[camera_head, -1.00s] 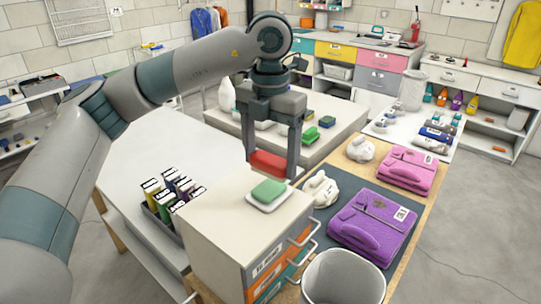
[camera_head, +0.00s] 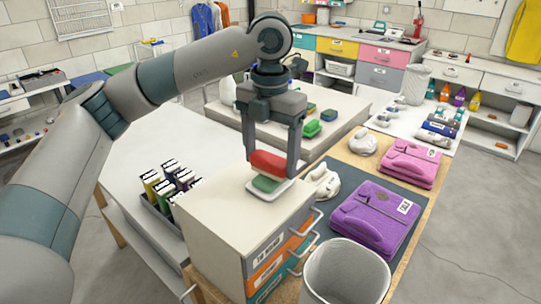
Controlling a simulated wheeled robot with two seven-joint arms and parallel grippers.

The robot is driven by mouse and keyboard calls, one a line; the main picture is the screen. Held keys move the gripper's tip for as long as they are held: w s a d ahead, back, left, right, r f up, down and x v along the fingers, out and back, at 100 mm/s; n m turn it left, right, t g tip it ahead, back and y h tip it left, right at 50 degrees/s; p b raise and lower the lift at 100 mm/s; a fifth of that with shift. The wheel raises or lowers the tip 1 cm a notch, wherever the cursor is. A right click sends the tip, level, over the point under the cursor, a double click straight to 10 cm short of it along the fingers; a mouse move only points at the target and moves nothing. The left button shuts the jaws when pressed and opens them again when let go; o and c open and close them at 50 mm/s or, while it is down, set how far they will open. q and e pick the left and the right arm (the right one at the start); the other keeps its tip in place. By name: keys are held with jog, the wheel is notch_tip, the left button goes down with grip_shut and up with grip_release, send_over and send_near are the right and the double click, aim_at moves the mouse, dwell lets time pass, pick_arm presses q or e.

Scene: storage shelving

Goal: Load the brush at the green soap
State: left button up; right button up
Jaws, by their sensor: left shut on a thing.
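My left gripper (camera_head: 273,172) points down over the small drawer cabinet and is shut on a red brush (camera_head: 268,162). The green soap (camera_head: 266,183) lies on a white dish (camera_head: 284,191) on top of the cabinet. The brush is directly over the soap in the picture and covers its far part. The brush's underside is hidden, so I cannot tell whether it touches the soap. My right gripper is not in view.
The drawer cabinet (camera_head: 215,217) has a clear top around the dish. A rack of tubes (camera_head: 168,190) stands to its left. A white bin (camera_head: 345,272) stands in front at right. Purple (camera_head: 374,220) and pink (camera_head: 412,163) folded items lie on the right table.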

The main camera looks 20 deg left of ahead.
aim_at(270, 158)
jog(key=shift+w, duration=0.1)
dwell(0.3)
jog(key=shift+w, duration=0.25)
pick_arm(q)
jog(key=shift+f, duration=0.25)
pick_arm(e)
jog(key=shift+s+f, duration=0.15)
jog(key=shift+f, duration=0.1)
pick_arm(q)
jog(key=shift+s+f+b, duration=0.1)
jog(key=shift+f+b, duration=0.25)
jog(key=shift+b, duration=0.3)
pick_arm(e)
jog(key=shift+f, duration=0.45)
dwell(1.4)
pick_arm(q)
jog(key=shift+r+p, duration=1.75)
jog(key=shift+r, duration=1.85)
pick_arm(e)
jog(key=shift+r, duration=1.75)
